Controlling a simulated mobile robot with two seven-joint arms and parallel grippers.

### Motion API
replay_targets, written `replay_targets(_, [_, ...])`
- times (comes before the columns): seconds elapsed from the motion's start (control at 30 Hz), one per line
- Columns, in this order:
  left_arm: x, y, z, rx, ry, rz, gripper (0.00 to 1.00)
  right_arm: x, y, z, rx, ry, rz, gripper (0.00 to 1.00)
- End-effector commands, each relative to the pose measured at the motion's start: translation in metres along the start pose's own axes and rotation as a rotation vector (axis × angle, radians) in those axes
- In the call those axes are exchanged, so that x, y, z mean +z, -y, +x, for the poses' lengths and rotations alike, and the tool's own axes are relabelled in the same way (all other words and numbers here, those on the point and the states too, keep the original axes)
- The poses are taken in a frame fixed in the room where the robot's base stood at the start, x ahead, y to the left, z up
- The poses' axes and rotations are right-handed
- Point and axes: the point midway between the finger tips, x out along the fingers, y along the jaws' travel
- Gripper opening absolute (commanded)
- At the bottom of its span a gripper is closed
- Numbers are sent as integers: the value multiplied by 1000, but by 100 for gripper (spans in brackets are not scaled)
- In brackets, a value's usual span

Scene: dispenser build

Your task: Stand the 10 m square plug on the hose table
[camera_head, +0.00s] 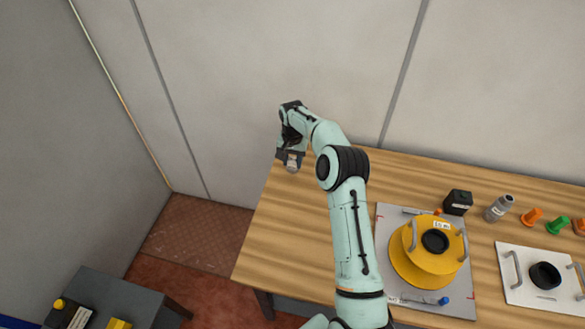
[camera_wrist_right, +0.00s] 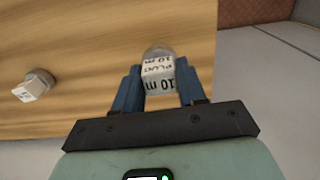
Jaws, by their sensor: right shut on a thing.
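The square plug (camera_wrist_right: 158,72) is white with a grey round end, and its faces read "PLUG 10 m". My right gripper (camera_wrist_right: 158,85) is shut on it, one blue finger on each side. In the head view my right gripper (camera_head: 291,157) is at the far left corner of the wooden hose table (camera_head: 275,235), with the plug (camera_head: 292,166) showing below it. I cannot tell whether the plug touches the tabletop. My left gripper is not in view.
Another white plug (camera_wrist_right: 33,86) with a grey end is on the table in the wrist view. A yellow reel (camera_head: 428,255) on a grey plate, a black box (camera_head: 458,202), a grey cylinder (camera_head: 498,208) and a white plate (camera_head: 515,290) are right of my arm. The table's left part is clear.

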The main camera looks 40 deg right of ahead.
Motion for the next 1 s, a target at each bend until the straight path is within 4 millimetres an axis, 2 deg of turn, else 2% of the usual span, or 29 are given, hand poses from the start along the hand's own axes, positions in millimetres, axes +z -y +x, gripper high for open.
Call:
replay_targets(0.13, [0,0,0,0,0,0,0,0,0,11,1,1,0,3])
replay_targets(0.37, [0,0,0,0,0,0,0,0,0,42,0,0,0,3])
replay_targets(0.73, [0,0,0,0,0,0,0,0,0,47,0,-1,0,3])
replay_targets(0.77, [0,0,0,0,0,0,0,0,0,47,0,0,0,47])
replay_targets(0.8, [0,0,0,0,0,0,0,0,0,47,0,0,0,60])
replay_targets(0.83, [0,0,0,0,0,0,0,0,0,47,0,0,0,66])
replay_targets(1.0, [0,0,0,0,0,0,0,0,0,47,0,0,0,66])
